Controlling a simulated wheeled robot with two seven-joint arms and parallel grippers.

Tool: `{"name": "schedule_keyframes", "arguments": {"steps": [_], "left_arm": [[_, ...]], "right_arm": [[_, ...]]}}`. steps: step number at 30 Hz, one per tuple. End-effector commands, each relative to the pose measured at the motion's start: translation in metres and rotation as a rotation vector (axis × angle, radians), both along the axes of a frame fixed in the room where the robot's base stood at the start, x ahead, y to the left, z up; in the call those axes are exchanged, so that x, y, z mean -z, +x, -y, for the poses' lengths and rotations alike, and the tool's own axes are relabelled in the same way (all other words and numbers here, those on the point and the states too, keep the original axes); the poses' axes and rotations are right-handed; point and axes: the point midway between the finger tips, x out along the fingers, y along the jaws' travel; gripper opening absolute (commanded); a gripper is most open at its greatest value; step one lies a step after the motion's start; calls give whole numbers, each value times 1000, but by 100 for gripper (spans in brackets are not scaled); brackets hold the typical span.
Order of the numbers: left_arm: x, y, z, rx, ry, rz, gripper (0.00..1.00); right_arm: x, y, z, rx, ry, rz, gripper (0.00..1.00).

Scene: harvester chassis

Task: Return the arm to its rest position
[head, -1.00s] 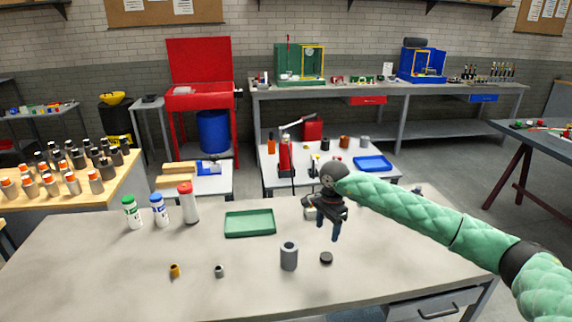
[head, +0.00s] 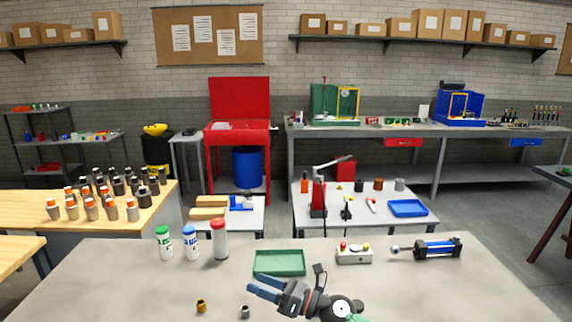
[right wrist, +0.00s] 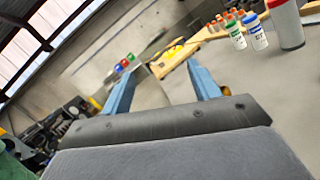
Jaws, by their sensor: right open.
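My right gripper (head: 264,286) is low in the middle of the head view, above the near grey table (head: 120,290), with its fingers pointing left. In the right wrist view its two blue fingers (right wrist: 160,88) stand apart with nothing between them. In the head view the green tray (head: 280,262) lies just behind the gripper. Most of the right arm is below the picture's edge. My left gripper does not show.
Three bottles with green, blue and red caps (head: 220,240) stand left of the tray. A small brass part (head: 201,306) and a grey part (head: 245,312) lie in front. A button box (head: 354,254) and a blue-black cylinder (head: 437,249) lie at right.

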Motion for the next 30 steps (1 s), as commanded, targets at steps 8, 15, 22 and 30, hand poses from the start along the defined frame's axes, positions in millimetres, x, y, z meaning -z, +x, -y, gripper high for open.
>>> {"name": "schedule_keyframes", "arguments": {"steps": [8,15,22,30], "left_arm": [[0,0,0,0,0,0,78],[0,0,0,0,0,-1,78],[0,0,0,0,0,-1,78],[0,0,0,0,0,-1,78]], "right_arm": [[-16,1,49,254,469,-413,61],[16,-3,116,486,837,-794,61],[79,-33,179,728,1157,-1165,61],[168,-111,235,1051,1480,-1589,61]]}}
